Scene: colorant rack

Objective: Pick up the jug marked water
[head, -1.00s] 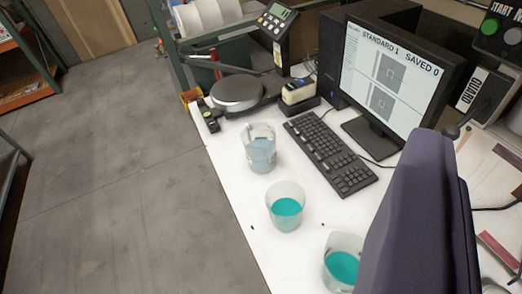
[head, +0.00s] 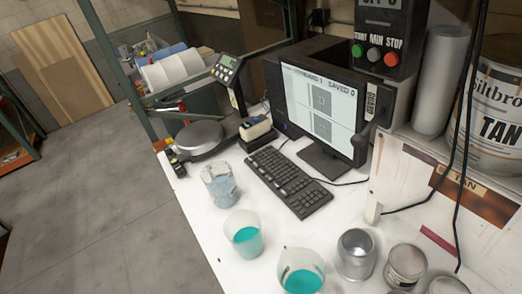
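Three translucent jugs stand upright in a row along the left edge of the white bench. The farthest jug (head: 220,188) holds a pale, grey-blue, water-like liquid. The middle jug (head: 243,234) and the nearest jug (head: 301,270) hold teal liquid. The nearest one is close to the bottom of the picture. I cannot read a water mark on any of them. My gripper is not in view.
A keyboard (head: 288,182) lies right of the jugs, before a monitor (head: 322,112). A round-plated scale (head: 199,138) stands behind the jugs. Metal cans (head: 356,254) crowd the front right. A large TAN can (head: 493,115) stands far right. Floor (head: 95,215) is open at left.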

